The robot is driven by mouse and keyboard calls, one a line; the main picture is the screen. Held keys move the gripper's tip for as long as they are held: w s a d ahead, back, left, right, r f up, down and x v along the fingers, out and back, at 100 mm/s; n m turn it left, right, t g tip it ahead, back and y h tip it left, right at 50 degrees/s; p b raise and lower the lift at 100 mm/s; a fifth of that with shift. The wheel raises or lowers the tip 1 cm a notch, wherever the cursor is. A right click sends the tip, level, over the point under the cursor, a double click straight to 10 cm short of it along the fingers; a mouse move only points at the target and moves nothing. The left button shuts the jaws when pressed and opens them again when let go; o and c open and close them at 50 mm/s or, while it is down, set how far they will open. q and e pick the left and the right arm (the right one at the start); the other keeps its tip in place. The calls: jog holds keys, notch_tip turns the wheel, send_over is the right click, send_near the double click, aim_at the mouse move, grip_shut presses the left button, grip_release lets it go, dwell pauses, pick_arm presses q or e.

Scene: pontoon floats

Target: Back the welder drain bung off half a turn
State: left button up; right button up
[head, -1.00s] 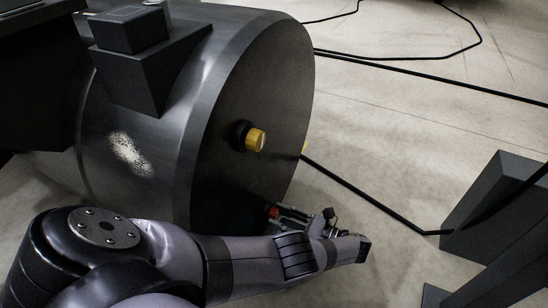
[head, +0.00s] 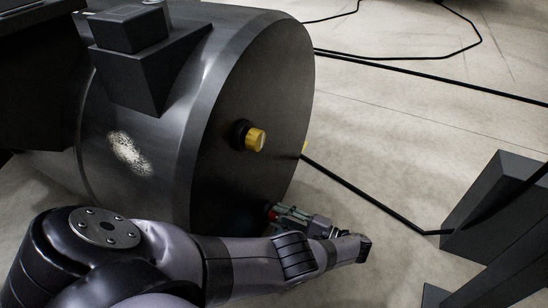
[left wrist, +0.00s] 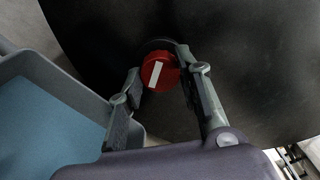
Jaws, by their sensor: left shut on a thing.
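A red bung (head: 272,211) sits low on the dark round end face of the metal float (head: 262,85). In the left wrist view the red bung (left wrist: 158,76) has a white bar across it, standing steeply and leaning a little right at its top. My left gripper (head: 281,212) reaches the bung from the right. In the left wrist view its two fingers (left wrist: 157,69) lie on either side of the bung, shut on it. In the head view the bung is mostly hidden behind the fingers. My right gripper is not in view.
A yellow-capped fitting (head: 254,139) sticks out of the same face above my arm. A black hose (head: 365,196) runs across the pale floor to a dark block (head: 490,205) at right. In the left wrist view a grey bin with a blue inside (left wrist: 50,125) stands at left.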

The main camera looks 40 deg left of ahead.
pick_arm(q)
jog(key=n, duration=0.7)
jog(key=o, duration=1)
jog(key=shift+c, duration=0.2)
